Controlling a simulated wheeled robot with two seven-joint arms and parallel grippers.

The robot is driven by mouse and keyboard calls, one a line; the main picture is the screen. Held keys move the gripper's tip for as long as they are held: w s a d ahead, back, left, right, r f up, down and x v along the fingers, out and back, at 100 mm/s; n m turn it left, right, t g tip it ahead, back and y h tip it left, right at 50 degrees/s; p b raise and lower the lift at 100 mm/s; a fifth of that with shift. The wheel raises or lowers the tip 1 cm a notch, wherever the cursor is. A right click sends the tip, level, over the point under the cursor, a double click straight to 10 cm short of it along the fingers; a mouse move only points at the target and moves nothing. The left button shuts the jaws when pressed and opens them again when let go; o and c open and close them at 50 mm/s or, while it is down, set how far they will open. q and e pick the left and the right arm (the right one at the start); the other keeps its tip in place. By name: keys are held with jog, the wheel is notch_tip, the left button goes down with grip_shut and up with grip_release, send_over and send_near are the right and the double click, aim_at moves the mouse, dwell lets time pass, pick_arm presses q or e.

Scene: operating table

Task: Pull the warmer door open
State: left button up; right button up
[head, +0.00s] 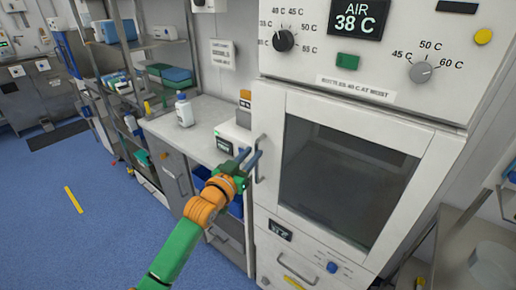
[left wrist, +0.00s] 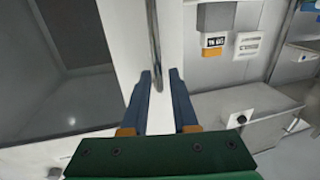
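The warmer door (head: 268,110) is a white panel with a dark window, and it looks shut in its cabinet. Its upright metal handle (head: 259,158) is on the door's left edge. My left gripper (head: 247,160) is at the handle, its blue fingers pointing toward it. In the left wrist view the fingers (left wrist: 160,75) are apart, and the handle bar (left wrist: 154,40) lines up with the gap between them. The lower end of the bar shows between the fingertips. I cannot tell whether either finger touches it. My right gripper is out of view.
A control panel with knobs (head: 283,40) and a display reading AIR 38 C (head: 357,18) is above the door. A counter (head: 205,140) with a white bottle (head: 184,111) stands to the left. Blue floor (head: 110,230) is open at the left front.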

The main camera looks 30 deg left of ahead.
pick_arm(q)
jog(key=w, duration=0.3)
grip_shut()
jog(key=shift+f, duration=0.1)
dwell(1.4)
